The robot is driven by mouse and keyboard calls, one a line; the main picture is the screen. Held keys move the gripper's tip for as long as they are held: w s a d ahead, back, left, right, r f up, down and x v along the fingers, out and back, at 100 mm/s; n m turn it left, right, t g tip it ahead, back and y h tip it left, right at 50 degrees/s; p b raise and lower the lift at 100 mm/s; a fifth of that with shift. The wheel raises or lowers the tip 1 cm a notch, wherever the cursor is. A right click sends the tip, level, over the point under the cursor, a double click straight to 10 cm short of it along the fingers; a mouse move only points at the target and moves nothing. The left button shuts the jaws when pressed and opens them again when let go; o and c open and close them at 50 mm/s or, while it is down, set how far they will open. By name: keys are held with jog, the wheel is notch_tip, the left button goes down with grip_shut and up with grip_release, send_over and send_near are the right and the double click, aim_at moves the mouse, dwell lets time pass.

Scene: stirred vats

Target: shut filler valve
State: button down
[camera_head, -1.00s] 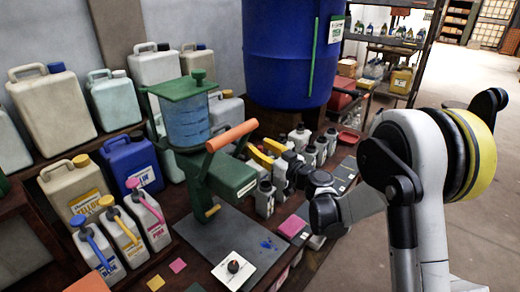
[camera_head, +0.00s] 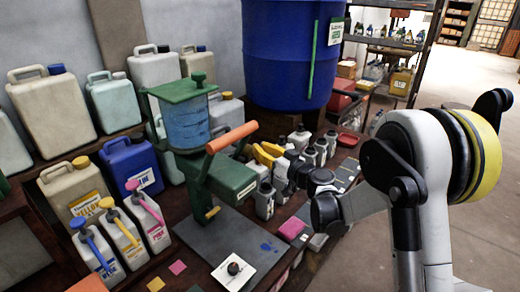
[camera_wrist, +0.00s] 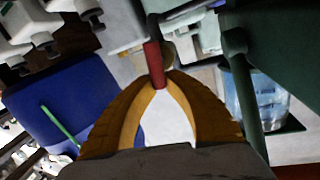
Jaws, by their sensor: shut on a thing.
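The green filler (camera_head: 232,180) stands on a dark bench in the head view, with a clear tank of blue liquid (camera_head: 186,125) on top and an orange lever (camera_head: 232,136) across its front. My gripper (camera_head: 258,153) has yellow fingers and is beside the filler, to the right of its body and behind the lever. In the wrist view, my gripper (camera_wrist: 168,76) has its fingertips together at the lower end of a dark red handle (camera_wrist: 154,62). The filler's blue tank (camera_wrist: 258,95) also shows there. The head view hides the grip itself.
A large blue barrel (camera_head: 290,50) stands behind the filler. Several small bottles (camera_head: 300,138) crowd close to my gripper. Jerrycans (camera_head: 130,160) fill the bench's left side. Open floor (camera_head: 460,90) is at the right.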

jog(key=shift+w+d+f+m+g+y+b, duration=0.15)
jog(key=shift+w+d+f+m+g, duration=0.25)
jog(key=shift+m, duration=1.85)
jog(key=shift+w+d+f+m+g+y+b, duration=0.15)
jog(key=shift+f+m+g, duration=0.5)
jog(key=shift+m, duration=1.55)
jog(key=shift+w+d+f+m+g+y, duration=0.15)
jog(key=shift+w+f+m+g, duration=0.35)
jog(key=shift+m, duration=1.75)
jog(key=shift+s+r, duration=0.15)
jog(key=shift+s, duration=0.05)
jog(key=c, duration=1.4)
grip_release()
